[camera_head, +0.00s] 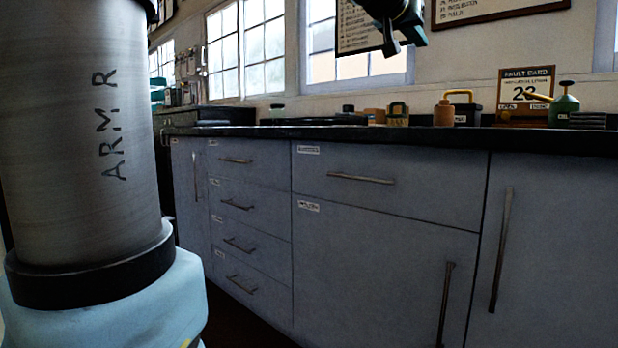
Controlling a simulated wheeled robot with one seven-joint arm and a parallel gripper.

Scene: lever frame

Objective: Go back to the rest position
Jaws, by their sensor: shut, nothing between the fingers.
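My gripper (400,36) hangs in the air at the top of the view, in front of the window and the wall, its upper part cut off by the frame edge. It is dark, shut and empty. It is well above the bench top and appears apart from everything there. A thick grey link of my arm (80,130), marked "ARM R", fills the left side and hides what is behind it.
A dark bench top (420,134) runs above grey-blue drawers and cupboards (380,240) with bar handles. The air around my gripper looks free.

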